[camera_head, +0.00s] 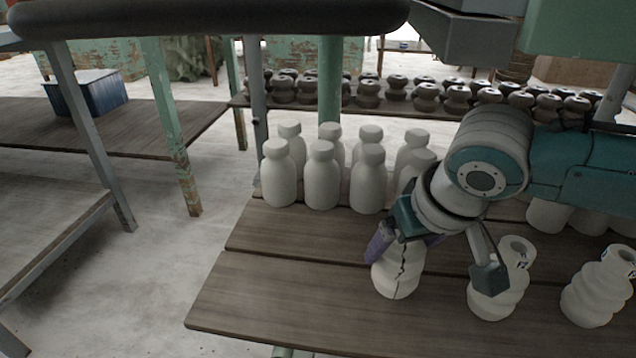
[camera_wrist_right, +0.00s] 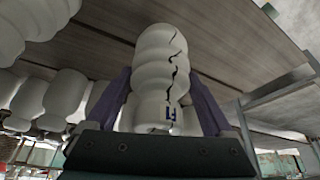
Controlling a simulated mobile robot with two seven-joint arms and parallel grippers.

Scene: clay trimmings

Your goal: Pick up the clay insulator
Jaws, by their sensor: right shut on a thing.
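The clay insulator (camera_head: 397,272) is white, ribbed and has a dark jagged crack down its side. It stands on the wooden plank table (camera_head: 275,295). My right gripper (camera_head: 404,246) reaches down over it with purple fingers on both sides. In the right wrist view the cracked insulator (camera_wrist_right: 161,75) sits between the two fingers (camera_wrist_right: 160,105), with a small blue mark near its gripped end. The fingers are shut on it. In the head view my gripper and wrist hide its upper part. My left gripper is not in view.
Two more white ribbed insulators, a near one (camera_head: 494,290) and a farther-right one (camera_head: 598,290), stand to the right. Several white bottle-shaped pieces (camera_head: 321,178) stand behind. A shelf of dark insulators (camera_head: 367,95) is farther back. The table's left front is clear.

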